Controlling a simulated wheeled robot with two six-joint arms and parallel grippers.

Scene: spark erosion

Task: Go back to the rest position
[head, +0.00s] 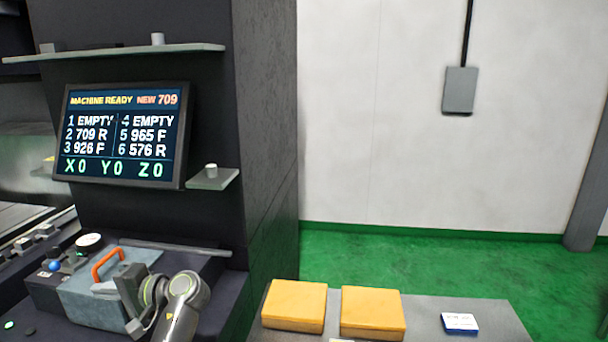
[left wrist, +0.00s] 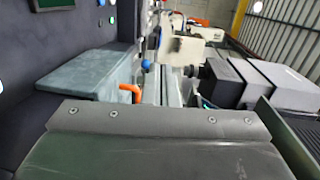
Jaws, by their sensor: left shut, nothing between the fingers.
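My left arm reaches in at the bottom left of the head view. My left gripper (head: 130,282) is small and dark there, shut and empty. It is over the grey-blue box front (head: 100,300), close to the orange handle (head: 108,264). I cannot tell whether it touches either. In the left wrist view a broad dark plate with screws fills the bottom and hides the fingertips. Beyond it the orange handle (left wrist: 130,92) and a grey-blue block (left wrist: 92,76) show. My right gripper is in neither view.
A machine screen (head: 122,135) reads "MACHINE READY". A small shelf (head: 212,179) and a long upper shelf (head: 120,52) stick out from the dark column. Two yellow blocks (head: 295,303) (head: 372,311) and a blue-white card (head: 460,322) lie on a grey table. Green floor behind is clear.

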